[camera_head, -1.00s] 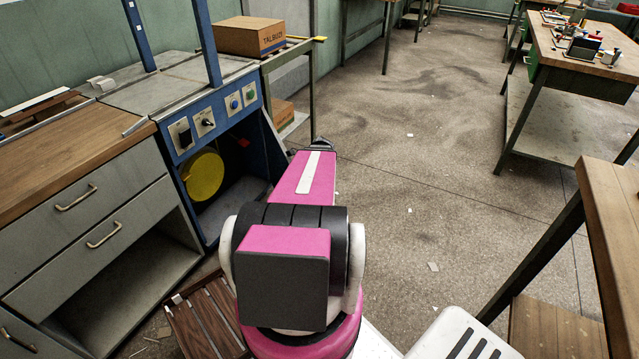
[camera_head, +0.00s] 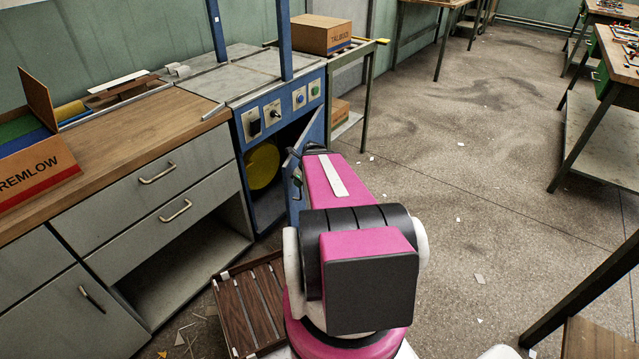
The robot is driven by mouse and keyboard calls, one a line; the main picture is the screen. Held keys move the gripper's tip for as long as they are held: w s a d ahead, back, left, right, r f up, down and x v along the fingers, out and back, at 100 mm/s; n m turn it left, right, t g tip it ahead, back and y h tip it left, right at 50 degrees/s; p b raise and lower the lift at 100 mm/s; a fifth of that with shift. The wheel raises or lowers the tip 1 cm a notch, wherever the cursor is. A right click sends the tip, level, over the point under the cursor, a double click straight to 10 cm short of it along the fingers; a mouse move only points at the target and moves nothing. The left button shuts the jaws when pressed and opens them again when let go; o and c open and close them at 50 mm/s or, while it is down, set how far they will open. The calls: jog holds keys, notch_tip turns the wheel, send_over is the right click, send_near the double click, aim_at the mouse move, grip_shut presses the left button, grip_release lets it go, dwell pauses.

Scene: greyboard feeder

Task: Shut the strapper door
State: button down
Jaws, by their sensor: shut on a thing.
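The strapper is a blue machine (camera_head: 243,133) with a row of knobs and buttons on its front panel, at the centre left. Its blue door (camera_head: 312,135) hangs at the right side of the dark front opening and stands part open. A yellow disc (camera_head: 262,165) shows inside. My gripper (camera_head: 297,158) is at the door's free edge, shut on the door. My pink arm hides most of the gripper and the lower right of the door, so the exact grip point is unclear.
A drawer cabinet (camera_head: 150,150) with a wooden top adjoins the strapper on the left. A brown slatted crate (camera_head: 250,305) lies on the floor beside my arm. A green-framed stand with a cardboard box (camera_head: 320,35) is behind. Open floor (camera_head: 450,170) lies to the right.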

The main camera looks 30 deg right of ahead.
jog(key=w+a, duration=0.8)
jog(key=shift+w+a, duration=0.2)
jog(key=shift+a, duration=0.05)
jog(key=shift+s, duration=0.1)
jog(key=c, duration=1.2)
grip_release()
jog(key=shift+a, duration=0.1)
jog(key=v, duration=1.1)
jog(key=shift+f, duration=0.1)
